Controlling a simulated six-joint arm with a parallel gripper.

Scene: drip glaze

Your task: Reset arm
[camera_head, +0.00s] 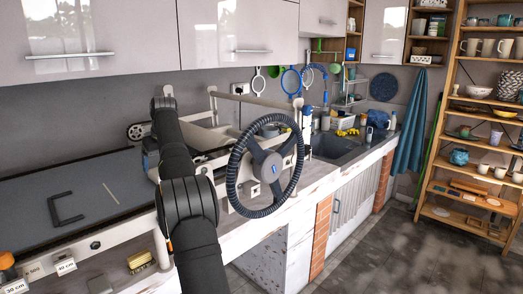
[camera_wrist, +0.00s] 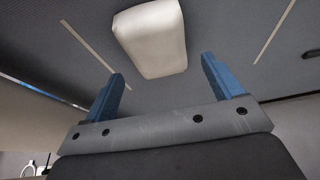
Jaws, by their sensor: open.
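My gripper (camera_wrist: 163,85) shows in the wrist view with its two blue fingers spread apart and nothing between them. Beyond the fingertips is a cream, round-edged block (camera_wrist: 150,38) on a dark grey surface. It looks apart from the fingers, but the distance is hard to judge. In the head view my dark arm rises through the left middle and reaches over the bench beside the slab roller. My fingers cannot be made out there, and the cream block does not show.
A black-rimmed wheel (camera_head: 265,163) of the slab roller stands just right of my arm. The dark roller bed (camera_head: 75,215) lies left, with a black angled piece (camera_head: 63,207) and a pale stick (camera_head: 111,193). Cabinets (camera_head: 100,42) hang above; a sink (camera_head: 333,146) is right.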

